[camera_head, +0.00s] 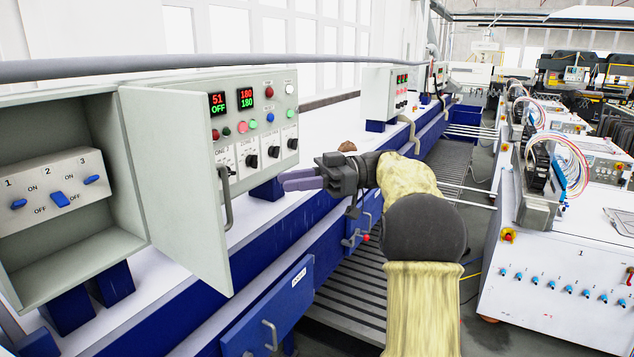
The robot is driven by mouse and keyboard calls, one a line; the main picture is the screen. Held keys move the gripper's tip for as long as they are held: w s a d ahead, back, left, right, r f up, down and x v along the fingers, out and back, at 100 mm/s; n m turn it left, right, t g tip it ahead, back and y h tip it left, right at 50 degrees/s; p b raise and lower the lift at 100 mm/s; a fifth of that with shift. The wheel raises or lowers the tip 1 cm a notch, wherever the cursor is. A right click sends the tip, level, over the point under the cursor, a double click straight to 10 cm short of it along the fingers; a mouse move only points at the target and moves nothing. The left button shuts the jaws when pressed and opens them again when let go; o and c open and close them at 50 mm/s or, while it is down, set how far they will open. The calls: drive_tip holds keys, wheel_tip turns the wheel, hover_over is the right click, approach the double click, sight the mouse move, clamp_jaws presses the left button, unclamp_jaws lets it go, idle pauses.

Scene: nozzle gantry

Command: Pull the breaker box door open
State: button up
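The breaker box (60,109) is at the left, with three blue switches inside on a grey panel (88,165). Its door (175,185) is hinged on the box's right side and stands swung open, so the inside shows. The door's handle (226,200) is on its free edge, at the right. My gripper (284,179) is right of the handle and its purple fingers point left toward it. A gap shows between the fingertips and the handle in the picture. The fingers overlap in this view, so their opening is unclear. I see nothing held in them.
A control panel (283,110) with red and green displays stands behind the door. A grey rail (330,62) runs across above. Blue drawers (270,312) with handles are below. A white machine (560,270) stands at the right, across a slatted floor strip (345,300).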

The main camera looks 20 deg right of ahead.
drive_tip(key=d, duration=0.4)
drive_tip(key=shift+d+b, duration=0.25)
drive_tip(key=shift+b, duration=0.1)
